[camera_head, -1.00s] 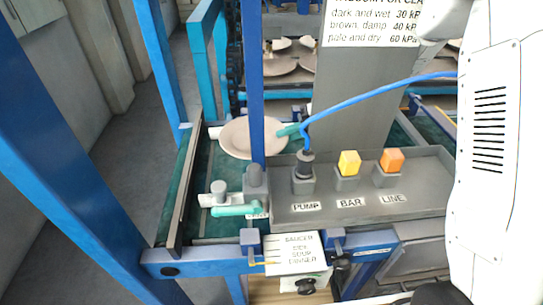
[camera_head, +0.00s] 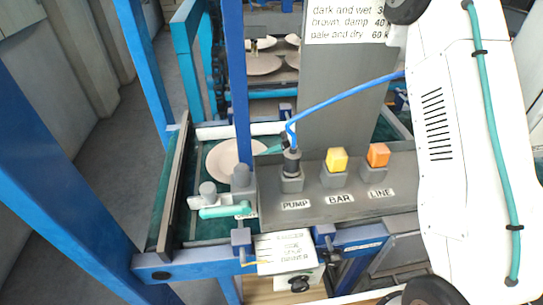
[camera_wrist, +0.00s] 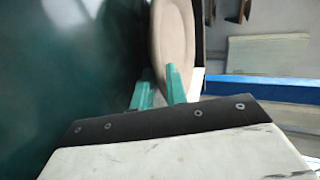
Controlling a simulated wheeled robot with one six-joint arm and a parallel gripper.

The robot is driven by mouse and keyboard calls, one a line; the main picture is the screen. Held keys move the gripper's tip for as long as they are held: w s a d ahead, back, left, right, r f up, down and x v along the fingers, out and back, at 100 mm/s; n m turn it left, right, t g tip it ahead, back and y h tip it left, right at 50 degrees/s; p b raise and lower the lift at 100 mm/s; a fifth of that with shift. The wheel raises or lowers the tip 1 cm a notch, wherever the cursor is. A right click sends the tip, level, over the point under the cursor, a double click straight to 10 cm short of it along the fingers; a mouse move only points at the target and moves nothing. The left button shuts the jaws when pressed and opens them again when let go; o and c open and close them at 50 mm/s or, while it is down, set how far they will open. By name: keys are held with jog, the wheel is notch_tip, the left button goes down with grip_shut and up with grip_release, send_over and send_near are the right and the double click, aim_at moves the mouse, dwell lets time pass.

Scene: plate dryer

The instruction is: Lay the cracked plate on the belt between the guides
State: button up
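The pale pinkish plate (camera_head: 224,160) is over the green belt (camera_head: 178,190) at the left, inside the dark side guide (camera_head: 167,200). A blue post crosses in front of it. I cannot tell whether it touches the belt, and no crack shows. My gripper's teal fingers (camera_head: 272,148) meet its right edge, partly hidden behind the control box. In the wrist view my gripper (camera_wrist: 160,90) has one finger on each side of the rim of the plate (camera_wrist: 172,40), which stands nearly edge-on to that camera.
A teal-handled lever (camera_head: 226,211) is at the belt's near end. A blue post (camera_head: 235,80) rises in front. More plates (camera_head: 262,64) sit on a rack behind.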

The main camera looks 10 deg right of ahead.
jog(key=shift+d+r, duration=0.1)
jog(key=shift+d, duration=0.05)
jog(key=v, duration=1.1)
jog(key=shift+d+r, duration=0.25)
jog(key=shift+d, duration=0.1)
